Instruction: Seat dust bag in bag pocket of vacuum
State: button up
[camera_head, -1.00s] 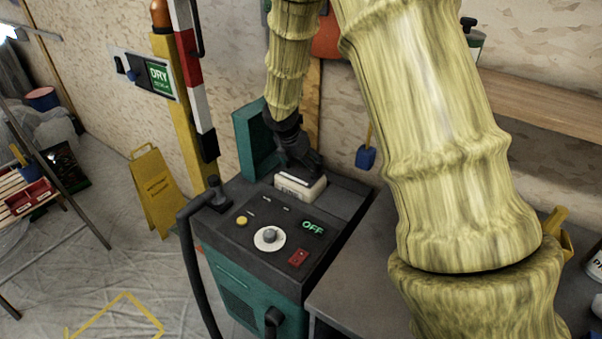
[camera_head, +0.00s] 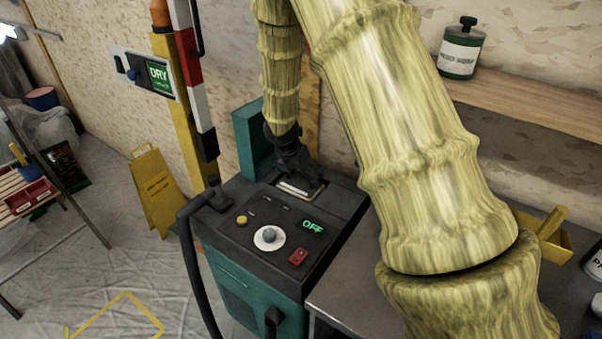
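The vacuum (camera_head: 240,265) is a teal cabinet with a dark top panel, a dial and a green "OFF" display. Its teal lid (camera_head: 250,140) stands open at the back. The dust bag (camera_head: 298,192) sits low in the bag pocket in the top; only a thin pale strip of its upper edge shows. My gripper (camera_head: 299,181) points down over the pocket and appears shut on the dust bag. Its fingers hide much of the bag and pocket, so I cannot tell how deep the bag sits.
A black hose (camera_head: 194,270) rises at the vacuum's left front. A grey bench (camera_head: 345,295) is close on its right, under my arm. A wooden shelf (camera_head: 530,110) holds a green canister (camera_head: 461,50). A yellow floor sign (camera_head: 158,190) stands left. Sheeted floor at front left is mostly clear.

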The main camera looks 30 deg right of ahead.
jog(key=v, duration=1.2)
dwell(0.3)
dwell(0.5)
